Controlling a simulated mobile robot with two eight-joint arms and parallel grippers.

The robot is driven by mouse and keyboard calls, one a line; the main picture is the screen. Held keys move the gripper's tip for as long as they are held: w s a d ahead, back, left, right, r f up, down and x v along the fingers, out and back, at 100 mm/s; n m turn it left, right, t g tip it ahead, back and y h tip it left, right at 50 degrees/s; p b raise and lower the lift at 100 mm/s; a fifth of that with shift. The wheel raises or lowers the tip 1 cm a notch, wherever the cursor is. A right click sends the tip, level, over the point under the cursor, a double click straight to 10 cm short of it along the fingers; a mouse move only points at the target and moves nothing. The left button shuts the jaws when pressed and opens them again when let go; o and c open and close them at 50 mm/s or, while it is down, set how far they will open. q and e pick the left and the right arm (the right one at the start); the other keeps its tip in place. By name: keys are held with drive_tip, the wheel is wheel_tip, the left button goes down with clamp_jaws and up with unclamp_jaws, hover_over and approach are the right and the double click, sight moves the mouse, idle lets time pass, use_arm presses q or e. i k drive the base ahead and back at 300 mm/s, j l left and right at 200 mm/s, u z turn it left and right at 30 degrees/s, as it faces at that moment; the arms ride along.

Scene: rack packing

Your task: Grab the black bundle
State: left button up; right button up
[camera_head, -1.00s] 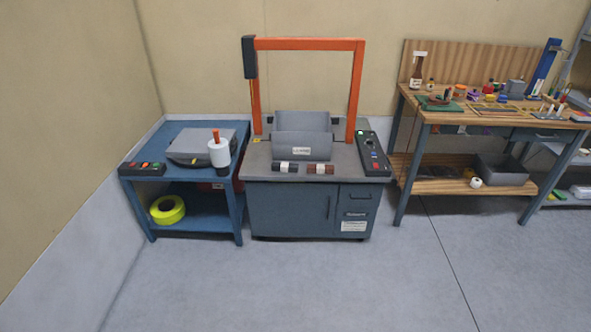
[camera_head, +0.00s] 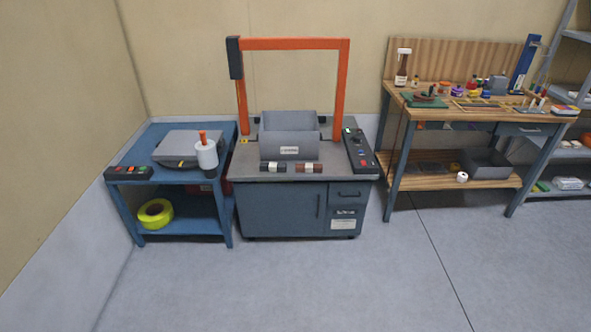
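The black bundle (camera_head: 273,168) is a small dark roll with a white band. It lies on the front edge of the grey-topped cabinet (camera_head: 352,180), in front of a grey bin (camera_head: 290,147). A similar brown bundle (camera_head: 309,168) with a pale band lies just to its right. Neither of my grippers shows in the head view.
An orange frame (camera_head: 345,90) arches over the cabinet, with a black control box (camera_head: 358,150) at right. A blue cart (camera_head: 190,226) with a yellow roll (camera_head: 155,213) stands at left, a wooden workbench (camera_head: 440,184) at right. The floor in front is clear.

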sight(272, 167)
drive_tip(key=i+u, duration=0.1)
drive_tip(key=i, duration=0.4)
drive_tip(key=i+l+u, duration=0.1)
drive_tip(key=i, duration=0.4)
drive_tip(key=i+l+u, duration=0.1)
drive_tip(key=i, duration=0.4)
drive_tip(key=i+l+u, duration=0.1)
drive_tip(key=i+l, duration=0.2)
drive_tip(key=i, duration=0.2)
drive_tip(key=i+l+u, duration=0.1)
drive_tip(key=i, duration=0.4)
drive_tip(key=i+l+u, duration=0.1)
drive_tip(key=i+l, duration=0.25)
drive_tip(key=i, duration=0.15)
